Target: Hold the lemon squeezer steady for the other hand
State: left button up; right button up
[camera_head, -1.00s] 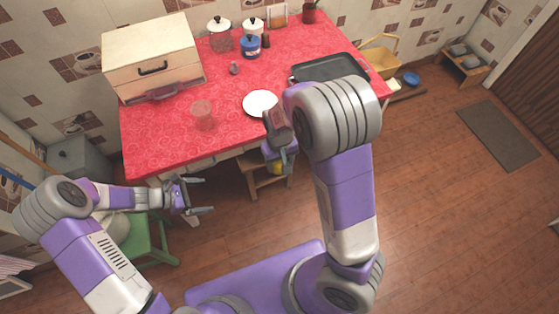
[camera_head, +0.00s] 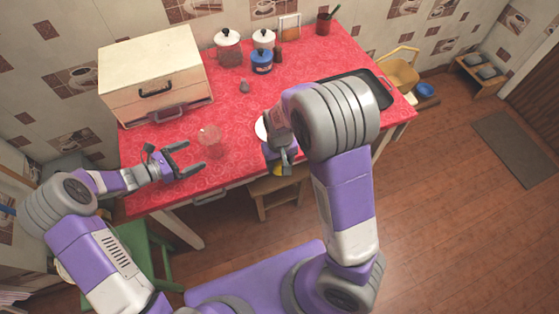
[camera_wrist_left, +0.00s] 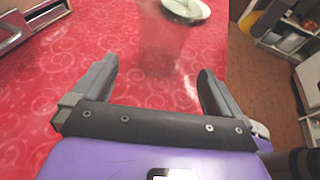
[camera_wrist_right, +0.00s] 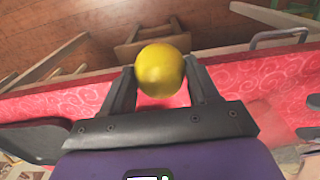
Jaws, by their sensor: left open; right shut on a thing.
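A clear, see-through vessel (camera_head: 209,139) stands on the red counter near its front edge; it also shows in the left wrist view (camera_wrist_left: 163,40). I cannot tell for sure that it is the lemon squeezer. My left gripper (camera_head: 188,160) is open and empty over the counter, just left of the vessel. In the left wrist view the vessel stands beyond the open fingers, apart from them. My right gripper (camera_wrist_right: 160,92) is shut on a yellow lemon (camera_wrist_right: 160,70) at the counter's front edge. My right arm partly hides it in the head view.
A white plate (camera_head: 261,129) lies right of the vessel, partly hidden by my right arm. A cream bread box (camera_head: 150,72) stands at back left. Lidded pots (camera_head: 228,48) and a small grey item (camera_head: 244,86) stand behind. A dark tray (camera_head: 375,88) lies at right.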

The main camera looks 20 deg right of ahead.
aim_at(211, 148)
pick_arm(q)
jog(key=b+x, duration=0.2)
jog(key=x, duration=0.6)
jog(key=shift+b, duration=0.35)
pick_arm(e)
notch_tip(211, 148, down, 3)
pick_arm(q)
jog(key=shift+c, duration=0.2)
jog(key=c, duration=0.7)
pick_arm(e)
jog(key=w+a+r, duration=1.6)
jog(key=shift+a, duration=0.25)
jog(key=shift+a+r, duration=0.3)
jog(key=shift+a, duration=0.05)
jog(key=shift+f, duration=0.1)
